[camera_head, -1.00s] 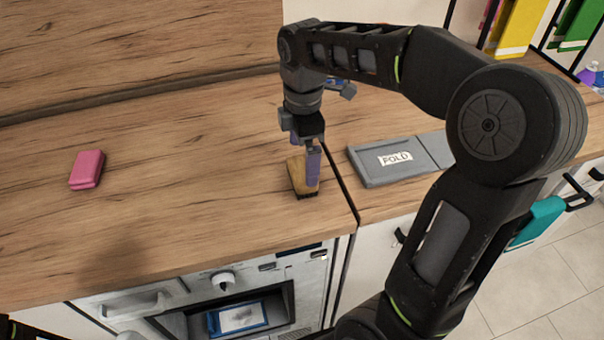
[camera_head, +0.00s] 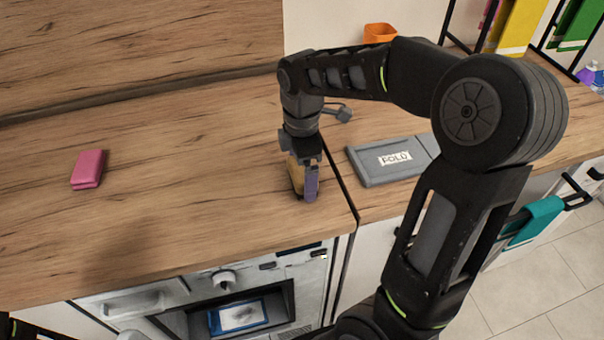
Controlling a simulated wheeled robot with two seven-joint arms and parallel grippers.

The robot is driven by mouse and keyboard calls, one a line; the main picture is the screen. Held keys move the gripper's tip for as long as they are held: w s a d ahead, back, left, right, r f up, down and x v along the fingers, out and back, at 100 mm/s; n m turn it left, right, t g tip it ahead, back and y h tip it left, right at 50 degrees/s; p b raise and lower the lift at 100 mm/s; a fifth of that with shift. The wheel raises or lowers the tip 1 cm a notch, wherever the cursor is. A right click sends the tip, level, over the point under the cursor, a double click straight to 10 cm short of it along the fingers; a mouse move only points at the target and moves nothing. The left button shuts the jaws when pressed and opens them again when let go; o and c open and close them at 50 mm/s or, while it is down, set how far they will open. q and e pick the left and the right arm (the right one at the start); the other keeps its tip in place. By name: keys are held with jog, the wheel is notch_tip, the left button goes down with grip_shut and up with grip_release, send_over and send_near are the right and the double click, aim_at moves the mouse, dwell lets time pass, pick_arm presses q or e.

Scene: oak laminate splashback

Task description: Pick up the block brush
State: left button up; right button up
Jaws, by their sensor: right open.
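The block brush (camera_head: 295,176) has a tan, wood-coloured body with a dark lower edge and stands on the wooden counter near its front right corner. My right gripper (camera_head: 308,190) points down over it, with a purple finger in front of the brush. The gripper is open, and its fingers reach down low beside the brush. The gripper and finger hide much of the brush, and I cannot tell whether they touch it. My left gripper is not in view.
A pink block (camera_head: 88,169) lies on the counter (camera_head: 180,200) at the left. A grey folding board (camera_head: 385,162) lies right of the counter seam. An orange container (camera_head: 380,33) stands at the back. An oven (camera_head: 215,300) is below the counter's front edge. The counter's middle is clear.

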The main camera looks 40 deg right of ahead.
aim_at(302, 168)
jog(key=c, duration=1.3)
notch_tip(302, 168, up, 10)
dwell(0.8)
